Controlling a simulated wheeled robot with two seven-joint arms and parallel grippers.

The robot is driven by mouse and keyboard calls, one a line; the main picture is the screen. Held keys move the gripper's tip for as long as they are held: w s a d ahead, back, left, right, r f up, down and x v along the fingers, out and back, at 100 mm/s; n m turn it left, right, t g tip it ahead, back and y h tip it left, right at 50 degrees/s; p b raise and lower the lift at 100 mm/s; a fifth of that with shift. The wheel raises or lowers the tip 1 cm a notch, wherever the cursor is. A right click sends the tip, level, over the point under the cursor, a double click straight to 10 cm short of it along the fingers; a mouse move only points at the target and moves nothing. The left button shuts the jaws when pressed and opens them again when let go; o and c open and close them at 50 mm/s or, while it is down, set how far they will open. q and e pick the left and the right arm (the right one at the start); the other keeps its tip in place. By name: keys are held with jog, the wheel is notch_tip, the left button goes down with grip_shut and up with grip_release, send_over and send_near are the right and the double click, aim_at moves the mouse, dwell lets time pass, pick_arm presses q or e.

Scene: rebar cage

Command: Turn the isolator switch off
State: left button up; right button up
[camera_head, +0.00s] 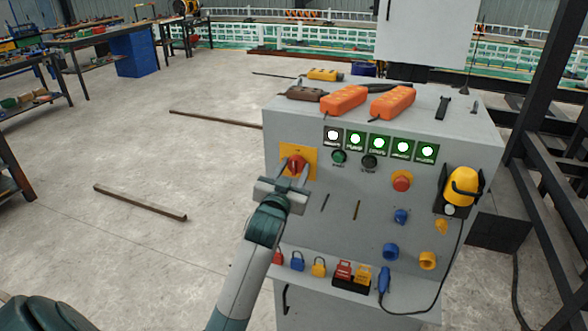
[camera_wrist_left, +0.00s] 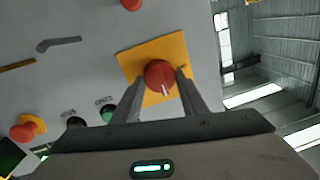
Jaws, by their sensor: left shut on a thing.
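The isolator switch is a red rotary knob (camera_head: 296,165) on a yellow square plate (camera_head: 311,154), at the upper left of the grey cabinet's front. My left gripper (camera_head: 294,172) reaches up to it from below, with its fingers on either side of the knob. In the left wrist view the red knob (camera_wrist_left: 160,75) sits between the two finger ends of my left gripper (camera_wrist_left: 158,82), with the yellow plate (camera_wrist_left: 131,62) behind it. The gripper is shut on the knob. A pale mark shows on the knob's face. My right gripper does not show.
Bars (camera_head: 140,202) lie on the floor to the left.

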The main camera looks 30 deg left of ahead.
pick_arm(q)
jog(key=n+p, duration=0.2)
jog(key=n, duration=0.1)
jog(key=n+p, duration=0.1)
jog(key=p, duration=0.1)
jog(key=shift+r+n, duration=0.25)
jog(key=shift+n, duration=0.05)
jog(key=n+p, duration=0.1)
jog(key=n, duration=0.1)
jog(key=n+p, duration=0.2)
jog(key=shift+a+g+h, duration=0.2)
jog(key=shift+g+h, duration=0.1)
jog(key=shift+g, duration=0.1)
jog(key=n+p, duration=0.3)
jog(key=n, duration=0.2)
jog(key=shift+s+a+h+p, duration=0.1)
jog(key=shift+h+p, duration=0.2)
jog(key=shift+p, duration=0.1)
jog(key=n+p, duration=0.1)
jog(key=n, duration=0.1)
jog(key=shift+f+n, duration=0.15)
jog(key=shift+n, duration=0.15)
jog(key=shift+a+n+p, duration=0.1)
jog(key=shift+n+p, duration=0.2)
jog(key=shift+f+h, duration=0.1)
jog(key=shift+h, duration=0.2)
jog(key=o, duration=1)
